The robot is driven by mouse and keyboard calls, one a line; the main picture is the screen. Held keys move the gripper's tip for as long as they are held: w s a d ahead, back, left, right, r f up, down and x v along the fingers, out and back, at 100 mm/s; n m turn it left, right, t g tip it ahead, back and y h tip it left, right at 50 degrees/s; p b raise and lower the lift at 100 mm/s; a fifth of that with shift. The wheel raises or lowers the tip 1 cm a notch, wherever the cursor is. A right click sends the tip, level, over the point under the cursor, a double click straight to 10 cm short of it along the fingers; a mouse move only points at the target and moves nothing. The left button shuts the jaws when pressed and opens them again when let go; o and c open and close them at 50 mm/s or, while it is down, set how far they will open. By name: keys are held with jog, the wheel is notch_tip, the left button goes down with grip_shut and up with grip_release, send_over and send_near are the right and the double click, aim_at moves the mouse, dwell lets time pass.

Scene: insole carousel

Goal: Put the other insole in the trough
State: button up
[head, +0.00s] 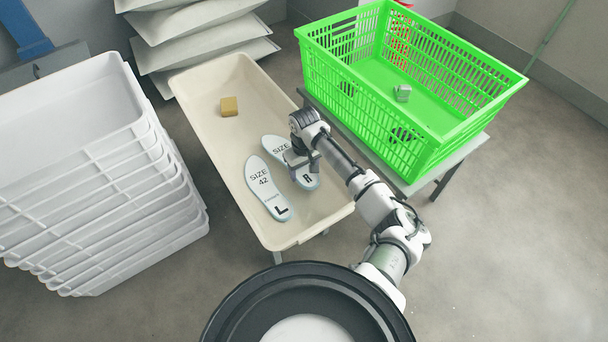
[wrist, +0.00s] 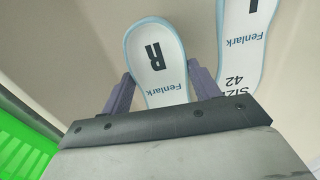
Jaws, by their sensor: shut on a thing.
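The right insole (head: 308,180), white with a pale blue rim and marked R, is inside the cream trough (head: 196,102). My gripper (head: 297,160) is over it and shut on it; the arm hides its middle. In the wrist view the right insole (wrist: 155,65) lies between the two fingers of my gripper (wrist: 163,90). The left insole (head: 266,188), marked SIZE 42 and L, lies flat on the trough floor just left of it. It also shows in the wrist view (wrist: 242,50). I cannot tell whether the right insole touches the floor.
A tan block (head: 229,106) lies toward the trough's far end. A green crate (head: 375,108) with a small grey item (head: 403,93) inside stands on a table to the right. Stacked white bins (head: 100,175) stand close on the left. Pale sacks (head: 205,40) are piled behind.

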aim_at(304, 174)
jog(key=shift+f, duration=1.5)
jog(key=shift+f, duration=0.1)
jog(key=o, duration=1)
jog(key=shift+c, duration=0.2)
